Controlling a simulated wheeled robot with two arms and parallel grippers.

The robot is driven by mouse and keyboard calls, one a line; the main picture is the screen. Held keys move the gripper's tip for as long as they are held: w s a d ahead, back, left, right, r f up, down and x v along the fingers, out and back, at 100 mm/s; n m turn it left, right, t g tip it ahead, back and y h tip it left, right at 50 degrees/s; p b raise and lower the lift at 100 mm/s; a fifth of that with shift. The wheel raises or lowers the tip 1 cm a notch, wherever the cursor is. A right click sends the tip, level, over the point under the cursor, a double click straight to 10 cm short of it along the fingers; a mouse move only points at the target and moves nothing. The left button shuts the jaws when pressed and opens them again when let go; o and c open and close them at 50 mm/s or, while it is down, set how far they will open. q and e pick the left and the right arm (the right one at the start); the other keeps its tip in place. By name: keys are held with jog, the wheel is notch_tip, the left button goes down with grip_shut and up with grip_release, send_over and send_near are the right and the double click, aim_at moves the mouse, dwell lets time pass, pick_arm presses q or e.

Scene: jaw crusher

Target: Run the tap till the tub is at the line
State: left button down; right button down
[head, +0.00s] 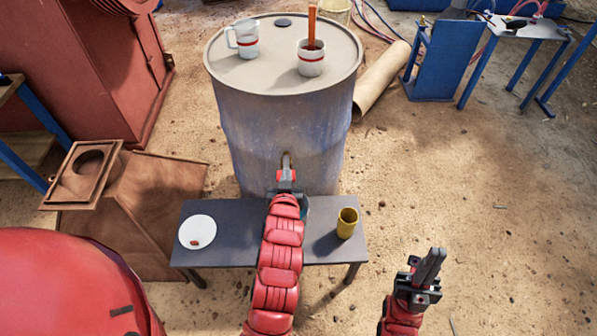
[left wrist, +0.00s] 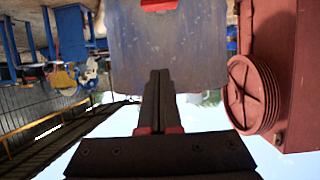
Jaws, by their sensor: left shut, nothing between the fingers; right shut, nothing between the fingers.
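The drum (head: 285,125) stands upright behind a low grey bench (head: 235,250). A tap (head: 287,158) shows low on its front, partly covered by my left gripper (head: 287,180). That gripper is shut and empty, right at the tap; I cannot tell whether it touches it. In the left wrist view its closed fingers (left wrist: 159,75) point at the drum (left wrist: 168,50), with a red piece (left wrist: 158,5) at the top edge. A bluish sliver, likely the tub (head: 306,205), shows beside my left arm; its line and water level are hidden. My right gripper (head: 430,262) is shut and empty, right of the bench.
On the bench are a white plate (head: 197,232) at left and a yellow cup (head: 347,222) at right. Two mugs stand on the drum top, one (head: 312,65) holding a brown stick. Red machinery (head: 80,70) is at left; open sandy ground (head: 470,190) lies at right.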

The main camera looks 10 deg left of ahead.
pick_arm(q)
jog(key=shift+s+a+f+n+g, duration=0.15)
jog(key=shift+s+f+n+g, duration=0.2)
jog(key=shift+f, duration=0.2)
jog(key=p+x, duration=0.1)
jog(key=x, duration=0.8)
jog(key=shift+w+a+f, duration=0.1)
jog(key=shift+w+a, duration=0.05)
jog(key=shift+a, duration=0.1)
notch_tip(320, 180, down, 3)
jog(key=shift+r+p, duration=0.2)
jog(key=shift+p, duration=0.15)
jog(key=shift+d+f, duration=0.1)
jog(key=shift+f, duration=0.7)
